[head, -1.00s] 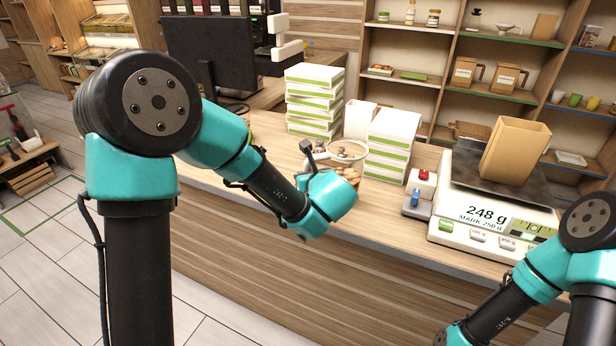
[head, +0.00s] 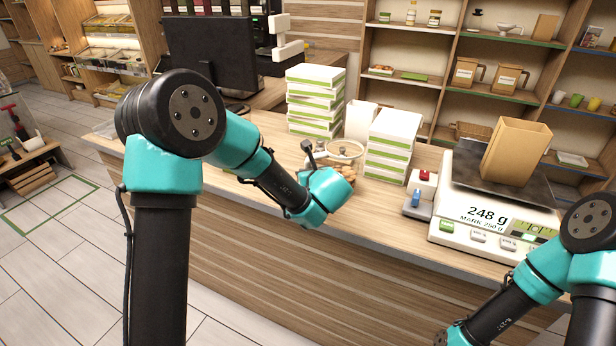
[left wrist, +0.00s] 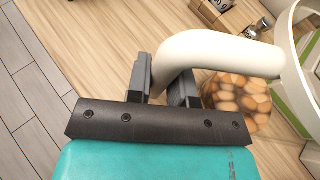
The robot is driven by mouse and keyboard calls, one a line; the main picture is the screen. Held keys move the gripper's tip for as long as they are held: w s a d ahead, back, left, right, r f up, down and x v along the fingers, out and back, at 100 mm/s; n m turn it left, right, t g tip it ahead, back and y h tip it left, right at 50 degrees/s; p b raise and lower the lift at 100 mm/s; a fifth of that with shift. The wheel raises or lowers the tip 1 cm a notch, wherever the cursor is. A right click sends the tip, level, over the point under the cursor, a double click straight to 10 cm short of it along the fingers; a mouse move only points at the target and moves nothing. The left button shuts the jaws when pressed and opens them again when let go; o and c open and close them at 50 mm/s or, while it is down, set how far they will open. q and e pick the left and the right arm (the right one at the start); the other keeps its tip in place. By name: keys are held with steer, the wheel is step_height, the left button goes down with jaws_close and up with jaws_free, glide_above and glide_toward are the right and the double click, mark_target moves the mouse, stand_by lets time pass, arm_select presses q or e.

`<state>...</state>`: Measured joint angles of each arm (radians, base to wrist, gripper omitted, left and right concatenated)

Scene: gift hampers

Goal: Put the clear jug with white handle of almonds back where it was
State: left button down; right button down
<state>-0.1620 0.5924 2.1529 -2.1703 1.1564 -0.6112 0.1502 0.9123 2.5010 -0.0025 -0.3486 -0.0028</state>
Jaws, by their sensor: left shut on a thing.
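The clear jug (head: 352,154) with the almonds stands in the head view beside the box stacks, partly hidden by my left wrist. In the left wrist view its brown almonds (left wrist: 238,98) show through the clear wall, and its white handle (left wrist: 225,48) reaches between my fingers. My left gripper (left wrist: 165,82) is shut on this handle. I cannot tell whether the jug's base touches the counter. My right arm shows at the lower right of the head view, but its gripper is out of frame.
Stacks of green-and-white boxes (head: 392,146) stand right beside and behind the jug. A scale (head: 480,228) reading 248 g, MARK 250 g, carries a tan paper bag (head: 515,150). A small device with red and blue buttons (head: 420,195) sits left of it. The counter (head: 390,210) front is bare.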

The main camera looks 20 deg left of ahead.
arm_select(q)
steer(key=shift+f, duration=0.35)
steer(key=c, duration=1)
jaws_free()
steer(key=shift+f, duration=0.15)
steer(key=v, duration=1.2)
